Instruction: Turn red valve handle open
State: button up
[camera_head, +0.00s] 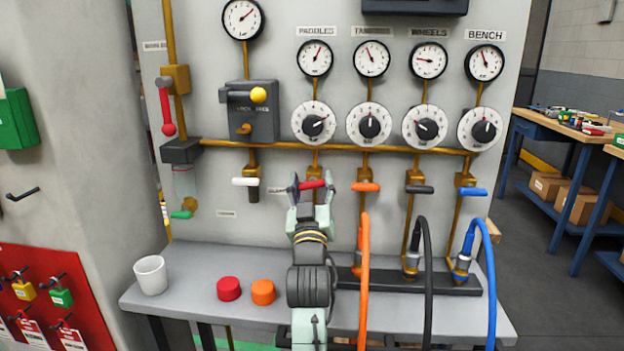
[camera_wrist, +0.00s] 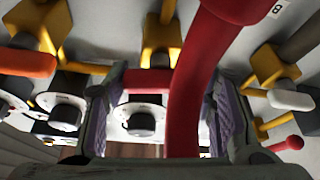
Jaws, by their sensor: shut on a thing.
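The red valve handle (camera_head: 312,185) sits on the brass valve under the dial in the column labelled PADDLES. It lies roughly crosswise to its vertical pipe, its right end slightly higher in the head view. My gripper (camera_head: 311,190) is shut on it, one finger at each end. In the wrist view the red handle (camera_wrist: 147,80) shows between the fingers, partly hidden by a thick red hose (camera_wrist: 188,85) that curves through the foreground. My arm hides the lower part of this column in the head view.
An orange handle (camera_head: 366,187) is close on the right, a white handle (camera_head: 245,182) on the left. Orange (camera_head: 364,290), black (camera_head: 428,280) and blue (camera_head: 491,280) hoses hang at right. A shelf (camera_head: 200,312) below holds a white cup (camera_head: 151,275) and red and orange pucks.

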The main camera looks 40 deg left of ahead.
jog(key=n+g, duration=0.1)
jog(key=n, duration=0.1)
jog(key=n+y+p, duration=0.1)
jog(key=n, duration=0.2)
jog(key=shift+w+d+r+g, duration=0.1)
jog(key=shift+g, duration=0.3)
jog(key=n+g+y, duration=0.1)
jog(key=n+g, duration=0.1)
jog(key=n, duration=0.3)
jog(key=n+g+b, duration=0.1)
jog(key=n+g, duration=0.1)
jog(key=n, duration=0.3)
jog(key=shift+n+g+h, duration=0.4)
jog(key=shift+n+g, duration=0.3)
jog(key=shift+n, duration=1.2)
jog(key=shift+f, duration=0.2)
jog(key=o, duration=1.2)
jog(key=shift+c, duration=0.2)
